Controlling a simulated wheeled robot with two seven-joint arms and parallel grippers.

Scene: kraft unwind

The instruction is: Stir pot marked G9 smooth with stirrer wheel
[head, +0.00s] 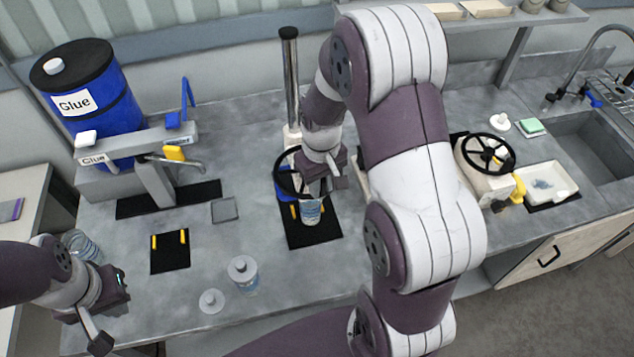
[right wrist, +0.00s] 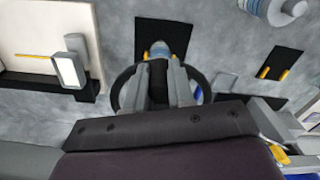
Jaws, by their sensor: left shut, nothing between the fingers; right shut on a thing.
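The stirrer stand (head: 291,80) rises at the back middle of the bench, with a black stirrer wheel (head: 277,180) low on it. A small clear pot with a blue-and-white label (head: 311,214) stands below the wheel on a black mat; I cannot read its mark. My right gripper (head: 322,186) is shut on the wheel, above the pot. The right wrist view shows its fingers (right wrist: 165,85) inside the wheel's black ring (right wrist: 122,85), with the pot (right wrist: 158,48) just beyond. My left gripper (head: 100,335) is shut and empty at the lower left, away from the pots.
A blue glue drum (head: 95,120) with a tap stands at the left. Another clear pot (head: 243,275) and a loose lid (head: 211,301) are near the front edge. A second handwheel device (head: 487,180), a white tray (head: 545,187) and a sink are at the right.

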